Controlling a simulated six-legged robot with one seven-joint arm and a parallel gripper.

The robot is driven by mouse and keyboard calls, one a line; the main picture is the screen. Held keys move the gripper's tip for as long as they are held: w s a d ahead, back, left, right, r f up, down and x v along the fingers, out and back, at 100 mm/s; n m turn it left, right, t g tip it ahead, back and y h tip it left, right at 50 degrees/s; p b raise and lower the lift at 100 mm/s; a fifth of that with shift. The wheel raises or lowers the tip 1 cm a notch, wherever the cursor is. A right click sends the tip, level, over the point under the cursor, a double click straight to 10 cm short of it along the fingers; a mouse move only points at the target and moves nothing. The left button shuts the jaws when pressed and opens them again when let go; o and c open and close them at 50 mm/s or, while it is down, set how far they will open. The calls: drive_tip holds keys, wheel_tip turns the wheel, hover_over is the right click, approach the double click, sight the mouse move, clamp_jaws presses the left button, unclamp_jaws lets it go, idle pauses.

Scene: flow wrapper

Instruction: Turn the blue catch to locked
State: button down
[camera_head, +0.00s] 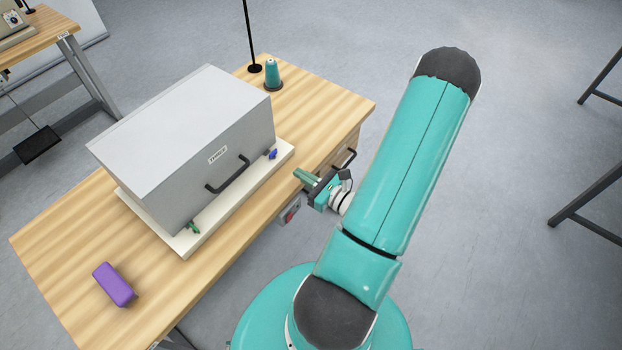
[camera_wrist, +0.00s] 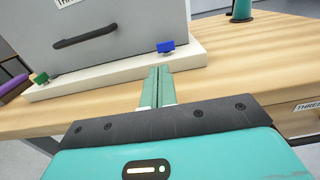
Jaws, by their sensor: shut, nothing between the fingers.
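The blue catch (camera_head: 272,154) is small and sits low on the front of the grey box (camera_head: 165,120), near its right end. It also shows in the wrist view (camera_wrist: 166,47), just beyond my fingertips. My gripper (camera_head: 298,174) is shut and empty. In the wrist view my gripper (camera_wrist: 160,70) points toward the blue catch, with a gap between them. A green catch (camera_head: 193,227) sits low at the box's left end, and shows at the left of the wrist view (camera_wrist: 40,78).
The box has a black handle (camera_head: 228,175) and stands on a white base (camera_head: 185,248) on a wooden table (camera_head: 60,235). A purple block (camera_head: 115,284) lies at the front left. A teal cone-shaped thing (camera_head: 273,76) stands behind. A red switch box (camera_head: 290,211) is at the table's side.

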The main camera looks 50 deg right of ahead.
sight(272, 156)
drive_tip(key=w, duration=0.8)
drive_tip(key=shift+w+a, duration=0.1)
drive_tip(key=shift+w, duration=0.15)
